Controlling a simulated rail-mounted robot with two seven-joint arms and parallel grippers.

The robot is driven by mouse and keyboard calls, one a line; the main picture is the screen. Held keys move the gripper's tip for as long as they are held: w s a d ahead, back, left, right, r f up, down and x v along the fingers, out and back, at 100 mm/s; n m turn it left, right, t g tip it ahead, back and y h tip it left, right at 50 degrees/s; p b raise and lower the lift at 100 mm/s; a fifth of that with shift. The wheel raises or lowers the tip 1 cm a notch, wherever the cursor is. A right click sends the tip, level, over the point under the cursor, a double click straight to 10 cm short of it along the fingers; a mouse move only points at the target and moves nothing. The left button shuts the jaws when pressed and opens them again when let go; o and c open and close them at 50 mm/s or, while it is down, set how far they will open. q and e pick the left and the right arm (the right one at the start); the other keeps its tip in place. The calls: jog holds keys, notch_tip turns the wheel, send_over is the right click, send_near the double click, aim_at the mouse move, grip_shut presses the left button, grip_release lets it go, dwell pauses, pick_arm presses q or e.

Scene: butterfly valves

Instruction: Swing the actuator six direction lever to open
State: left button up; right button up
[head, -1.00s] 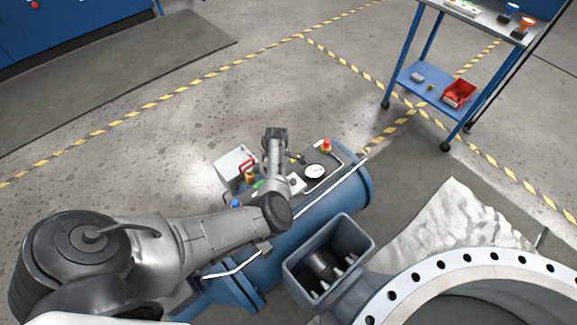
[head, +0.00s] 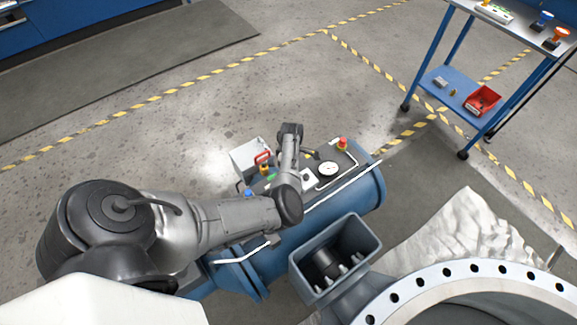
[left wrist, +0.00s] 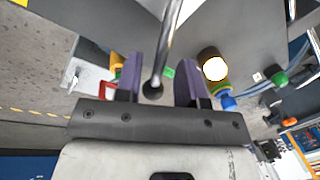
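The blue cylindrical actuator (head: 367,197) lies in the middle of the head view, with a grey control panel on top. My left arm reaches over this panel, and its gripper fingers are hidden there. In the left wrist view, a metal lever rod (left wrist: 172,38) with a dark rounded knob (left wrist: 152,89) passes between the two purple fingers of my left gripper (left wrist: 158,74). The fingers are apart, with a gap visible on both sides of the lever. No number on the actuator is readable. My right gripper is not in view.
The panel carries a white gauge (head: 328,169) and a red button (head: 342,144). A white box (head: 248,156) stands beside it. A grey open housing (head: 368,238) and a large flange (head: 473,268) lie at lower right. A blue cart (head: 466,98) stands at upper right.

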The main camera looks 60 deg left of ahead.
pick_arm(q)
jog(key=shift+w, duration=0.1)
jog(key=shift+r, duration=0.3)
notch_tip(320, 180, up, 13)
jog(key=w+a+p, duration=0.1)
jog(key=w+p, duration=0.1)
jog(key=p, duration=0.2)
jog(key=shift+a, duration=0.35)
